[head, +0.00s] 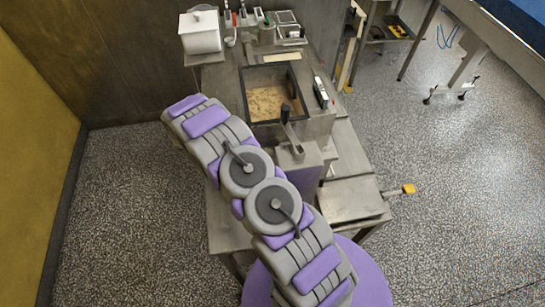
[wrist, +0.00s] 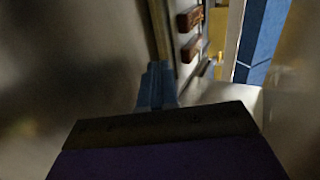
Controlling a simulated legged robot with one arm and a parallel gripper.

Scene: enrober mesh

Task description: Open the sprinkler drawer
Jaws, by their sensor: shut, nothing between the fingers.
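I cannot tell for certain which part is the sprinkler drawer. A flat steel piece (head: 350,199) juts from the right side of the steel bench in the head view, with a yellow knob (head: 408,189) at its outer end. My gripper (wrist: 157,75) shows in the wrist view, with its bluish fingers together and empty. It points along a blurred steel surface (wrist: 65,60) close on its left. Two brown blocks (wrist: 189,34) sit on a pale panel beyond the fingers. In the head view my purple-and-grey arm crosses the bench, and I cannot make out my fingertips there.
A dark-framed square opening (head: 250,81) holds brown material. A white lidded container (head: 200,33) and small tools stand at the back. A yellow wall (head: 35,120) is at left. Speckled floor (head: 450,200) is clear at right. A blue surface (wrist: 263,35) shows in the wrist view.

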